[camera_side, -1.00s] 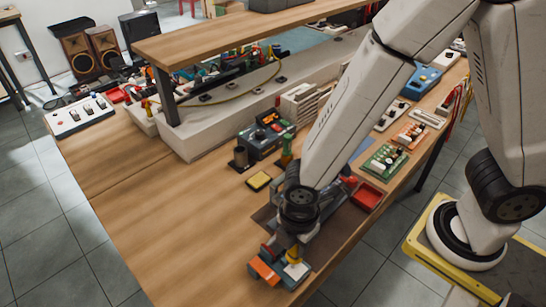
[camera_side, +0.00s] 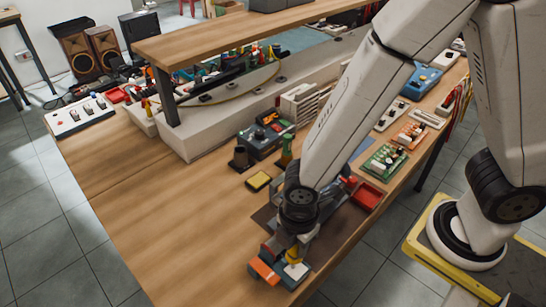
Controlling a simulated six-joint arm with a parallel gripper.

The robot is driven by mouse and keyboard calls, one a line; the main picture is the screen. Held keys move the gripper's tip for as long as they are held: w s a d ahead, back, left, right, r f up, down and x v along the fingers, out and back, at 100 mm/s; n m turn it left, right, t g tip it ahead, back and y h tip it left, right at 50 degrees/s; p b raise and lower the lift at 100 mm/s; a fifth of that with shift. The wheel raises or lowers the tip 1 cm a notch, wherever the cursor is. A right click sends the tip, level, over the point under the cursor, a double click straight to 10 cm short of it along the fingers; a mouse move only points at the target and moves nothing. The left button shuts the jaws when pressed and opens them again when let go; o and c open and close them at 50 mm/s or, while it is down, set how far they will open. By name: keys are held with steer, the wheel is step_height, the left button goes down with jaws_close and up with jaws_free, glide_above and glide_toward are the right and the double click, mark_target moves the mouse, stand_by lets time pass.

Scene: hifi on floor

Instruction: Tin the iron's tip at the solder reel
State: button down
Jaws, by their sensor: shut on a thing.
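My gripper (camera_side: 282,250) is low over the near edge of the wooden bench, below my dark wrist. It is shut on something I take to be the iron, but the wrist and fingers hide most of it. The iron's tip cannot be made out. An orange block-like part (camera_side: 264,271) and a small yellow part (camera_side: 293,255) show around the fingers. A blue-grey piece with a pale top (camera_side: 296,271) is right beside them. I cannot tell whether it is the solder reel or whether anything touches it.
A dark control box (camera_side: 265,137) with a red display stands behind, with a black holder (camera_side: 241,159) and yellow sponge tray (camera_side: 258,181) before it. A red tray (camera_side: 368,196) and green circuit board (camera_side: 385,161) lie right. The bench's left front (camera_side: 170,220) is clear.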

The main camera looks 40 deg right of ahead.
steer(key=shift+r, duration=2.25)
